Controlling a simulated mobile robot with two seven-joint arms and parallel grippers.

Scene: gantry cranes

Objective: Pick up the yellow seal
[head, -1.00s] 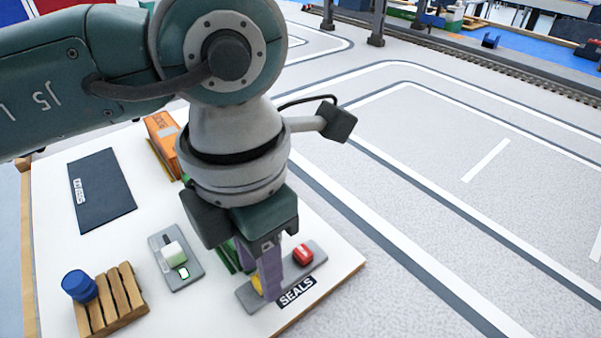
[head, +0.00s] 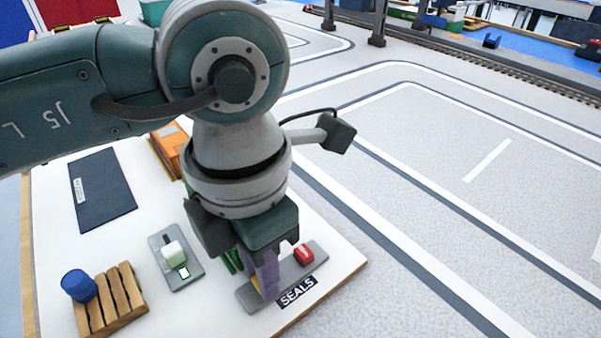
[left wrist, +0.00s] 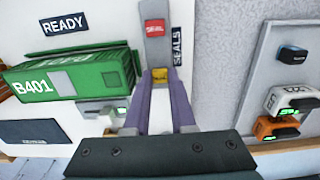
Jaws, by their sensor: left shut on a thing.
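The yellow seal (head: 255,284) sits at the near-left end of the grey seal tray (head: 289,273), mostly hidden by my fingers in the head view. In the left wrist view the yellow seal (left wrist: 160,73) shows between the tips of my purple fingers. My left gripper (head: 268,292) points down at the tray and is shut on the yellow seal. I cannot tell any gap between the seal and the tray. My right gripper is not in view.
A green container marked B401 (left wrist: 70,78) stands close left of my fingers in the left wrist view. On the white table are a grey device with a green screen (head: 176,258), a wooden rack (head: 124,296), a blue round object (head: 79,285), a dark mat (head: 102,190) and an orange box (head: 170,148).

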